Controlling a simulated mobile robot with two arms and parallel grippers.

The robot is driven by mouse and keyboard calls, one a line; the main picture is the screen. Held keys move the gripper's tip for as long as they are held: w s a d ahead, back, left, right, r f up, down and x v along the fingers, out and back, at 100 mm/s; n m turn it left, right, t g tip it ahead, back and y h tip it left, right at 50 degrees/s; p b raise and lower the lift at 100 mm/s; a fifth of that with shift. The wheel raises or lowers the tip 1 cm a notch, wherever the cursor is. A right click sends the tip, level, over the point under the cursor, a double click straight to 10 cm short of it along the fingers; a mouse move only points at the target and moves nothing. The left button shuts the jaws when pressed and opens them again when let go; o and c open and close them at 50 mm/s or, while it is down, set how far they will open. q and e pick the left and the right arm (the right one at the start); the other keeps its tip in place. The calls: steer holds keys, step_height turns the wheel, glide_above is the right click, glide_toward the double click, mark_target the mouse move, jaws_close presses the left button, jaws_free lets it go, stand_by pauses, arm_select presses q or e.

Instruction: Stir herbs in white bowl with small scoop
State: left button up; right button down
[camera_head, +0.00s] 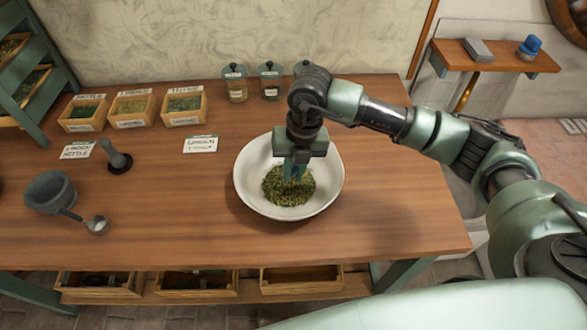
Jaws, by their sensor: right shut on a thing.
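A wide white bowl (246,187) stands on the wooden table with a heap of green herbs (285,191) in its middle. My right gripper (295,176) points down into the bowl, its fingertips right above or in the herbs. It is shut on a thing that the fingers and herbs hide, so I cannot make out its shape. A small grey scoop (97,225) with a pale inside lies on the table at the left, beside a grey mortar (50,190), its handle towards the mortar. My left gripper is not in view.
Three wooden boxes of herbs (131,110) and lidded jars (236,84) stand along the back of the table (180,240). A dark pestle (116,156) and label cards (201,144) lie left of the bowl. The table front is clear.

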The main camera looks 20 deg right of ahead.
step_height(320, 180, down, 2)
steer(key=shift+f+b, duration=0.15)
steer(key=shift+b, duration=0.55)
steer(key=shift+f+b, duration=0.8)
steer(key=shift+f, duration=0.25)
steer(key=shift+f+b, duration=0.25)
steer(key=shift+b, duration=0.1)
steer(key=c, duration=1.3)
jaws_free()
